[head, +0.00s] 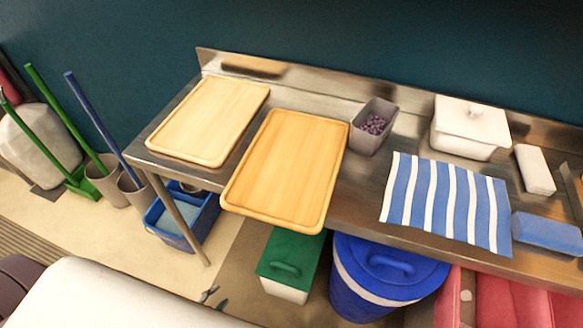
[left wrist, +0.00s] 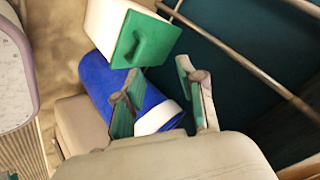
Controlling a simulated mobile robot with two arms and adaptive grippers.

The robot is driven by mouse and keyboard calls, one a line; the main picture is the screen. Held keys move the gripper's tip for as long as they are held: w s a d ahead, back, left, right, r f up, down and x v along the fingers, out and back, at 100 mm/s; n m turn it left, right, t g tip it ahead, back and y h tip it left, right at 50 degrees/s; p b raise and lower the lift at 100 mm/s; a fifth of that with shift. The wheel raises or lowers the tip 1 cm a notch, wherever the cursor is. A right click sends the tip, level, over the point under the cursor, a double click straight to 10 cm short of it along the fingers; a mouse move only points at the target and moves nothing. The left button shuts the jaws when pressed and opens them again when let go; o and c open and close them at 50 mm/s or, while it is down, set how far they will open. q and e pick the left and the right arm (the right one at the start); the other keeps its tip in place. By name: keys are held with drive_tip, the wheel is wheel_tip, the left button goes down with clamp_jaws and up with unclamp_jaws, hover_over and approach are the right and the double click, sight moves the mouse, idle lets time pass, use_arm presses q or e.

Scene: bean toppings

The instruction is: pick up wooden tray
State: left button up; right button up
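Two wooden trays lie flat on the steel table in the head view. The darker wooden tray (head: 287,168) is in the middle, with its near end reaching over the table's front edge. The paler wooden tray (head: 208,117) lies at the table's left end. My left gripper (head: 214,298) shows only its fingertips, low in the head view, below and in front of the middle tray and apart from it. In the left wrist view the left gripper (left wrist: 160,92) is open, with nothing between its fingers. No tray shows in that view. My right gripper is in neither view.
On the steel table (head: 348,206) stand a grey bin of beans (head: 374,127), a white lidded box (head: 469,127) and a striped cloth (head: 446,203). Below are a green-lidded box (head: 291,261), a blue barrel (head: 385,277) and a blue crate (head: 184,220). Brooms (head: 75,135) stand left.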

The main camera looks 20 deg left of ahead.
use_arm(q)
drive_tip(key=w+r+m+t+h+b, duration=0.25)
drive_tip(key=w+r+m+t, duration=0.2)
drive_tip(key=r, duration=0.55)
drive_tip(key=m+t+h+b, duration=0.1)
drive_tip(key=m+h+b, duration=0.2)
drive_tip(key=m+h, duration=0.5)
approach(283, 217)
drive_tip(key=w+d+m+y, duration=0.1)
drive_tip(key=w+d+m+y+p, duration=0.1)
drive_tip(key=w, duration=0.1)
drive_tip(key=shift+d+r+p, duration=0.25)
drive_tip(key=shift+p, duration=0.05)
drive_tip(key=shift+p+x, duration=0.8)
drive_tip(key=shift+x, duration=2.35)
drive_tip(key=shift+s+f, duration=0.15)
clamp_jaws()
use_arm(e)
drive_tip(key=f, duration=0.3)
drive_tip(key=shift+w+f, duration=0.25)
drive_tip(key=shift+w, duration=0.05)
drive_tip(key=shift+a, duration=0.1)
